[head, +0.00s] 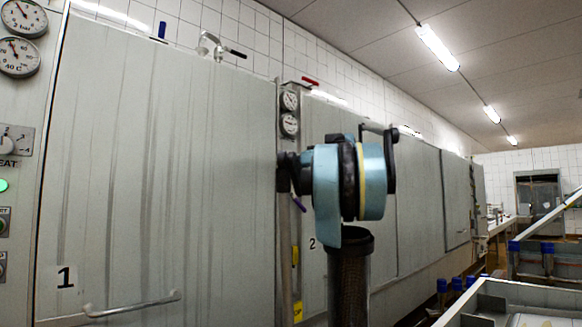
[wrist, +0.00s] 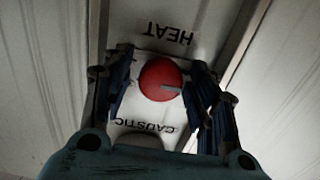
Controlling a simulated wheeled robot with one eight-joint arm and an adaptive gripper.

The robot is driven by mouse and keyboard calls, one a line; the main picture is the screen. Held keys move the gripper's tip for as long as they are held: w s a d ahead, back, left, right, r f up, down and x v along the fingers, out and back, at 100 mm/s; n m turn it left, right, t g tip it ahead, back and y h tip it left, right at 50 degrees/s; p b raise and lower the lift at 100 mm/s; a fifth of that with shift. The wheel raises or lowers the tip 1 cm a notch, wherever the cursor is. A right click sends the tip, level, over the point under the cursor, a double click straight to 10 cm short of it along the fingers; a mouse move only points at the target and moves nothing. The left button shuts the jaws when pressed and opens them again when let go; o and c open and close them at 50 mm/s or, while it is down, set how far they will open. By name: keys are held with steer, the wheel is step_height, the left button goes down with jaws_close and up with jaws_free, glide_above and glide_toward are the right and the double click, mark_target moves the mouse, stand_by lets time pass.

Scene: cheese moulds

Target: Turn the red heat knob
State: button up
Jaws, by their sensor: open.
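The red heat knob (wrist: 161,79) shows in the wrist view on a pale panel, with a dark pointer line running to its right. The upside-down word HEAT is above it and CAUSTIC below it. My gripper (wrist: 160,68) is open, with one blue-black finger on each side of the knob. I see gaps between the fingers and the knob, so they do not appear to grip it. In the head view my arm reaches to the narrow panel (head: 286,210) between the vats; the red knob is hidden there.
Vat 1 (head: 150,160) fills the left, with a bar handle (head: 132,305) low on its front. Another knob marked HEAT (head: 8,145) is at the left edge. Gauges (head: 289,112) sit above my arm's end. Metal troughs (head: 510,300) stand at the lower right.

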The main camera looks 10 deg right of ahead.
steer(key=c, duration=1.1)
steer(key=shift+o, duration=0.2)
